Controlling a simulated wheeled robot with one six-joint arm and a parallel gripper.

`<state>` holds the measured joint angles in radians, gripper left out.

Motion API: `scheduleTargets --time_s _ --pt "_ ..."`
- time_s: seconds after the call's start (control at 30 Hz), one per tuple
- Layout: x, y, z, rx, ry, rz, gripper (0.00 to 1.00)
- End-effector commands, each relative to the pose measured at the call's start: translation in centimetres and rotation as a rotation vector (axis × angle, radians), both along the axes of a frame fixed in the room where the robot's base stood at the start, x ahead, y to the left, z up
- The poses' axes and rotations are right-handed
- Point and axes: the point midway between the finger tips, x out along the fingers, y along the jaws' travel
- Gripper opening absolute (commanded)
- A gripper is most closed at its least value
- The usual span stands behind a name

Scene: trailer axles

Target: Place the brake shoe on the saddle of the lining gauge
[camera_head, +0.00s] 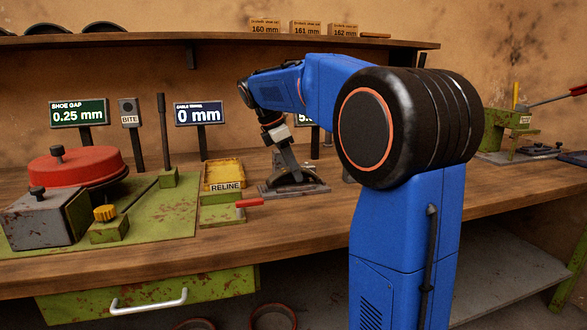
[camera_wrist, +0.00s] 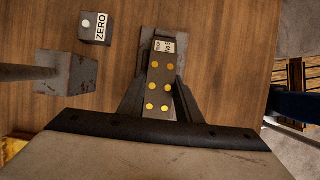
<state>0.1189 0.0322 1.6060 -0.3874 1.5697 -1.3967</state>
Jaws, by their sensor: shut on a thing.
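The brake shoe (camera_wrist: 159,85) is a dark plate with several brass-coloured rivets and a small white label at its far end, seen in the wrist view. My gripper (camera_wrist: 160,100) is shut on it, with dark fingers on both sides. In the head view my gripper (camera_head: 289,166) points down at the lining gauge (camera_head: 297,189), a grey metal base on the bench. A dark arched form, apparently the shoe, shows low over this base. The gauge's base plate (camera_wrist: 151,40) shows past the shoe's end in the wrist view. The saddle is hidden, and I cannot tell whether the shoe touches it.
A grey block marked ZERO (camera_wrist: 95,27) and a rusty grey block (camera_wrist: 66,72) stand beside the gauge. Left of it are a yellow RELINE tray (camera_head: 223,172), a red-handled green block (camera_head: 222,215) and a red drum (camera_head: 76,168). A shelf (camera_head: 200,40) runs behind.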

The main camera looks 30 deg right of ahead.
Motion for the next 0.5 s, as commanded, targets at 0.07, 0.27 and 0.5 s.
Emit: scheduleTargets --time_s 0.07,0.27,0.5 --pt "-0.01 -0.01 0.05 0.000 -0.001 0.000 0.00" --pt "-0.01 -0.01 0.00 0.000 0.000 0.000 0.00" --pt "-0.01 0.00 -0.33 0.000 0.000 0.000 0.00"
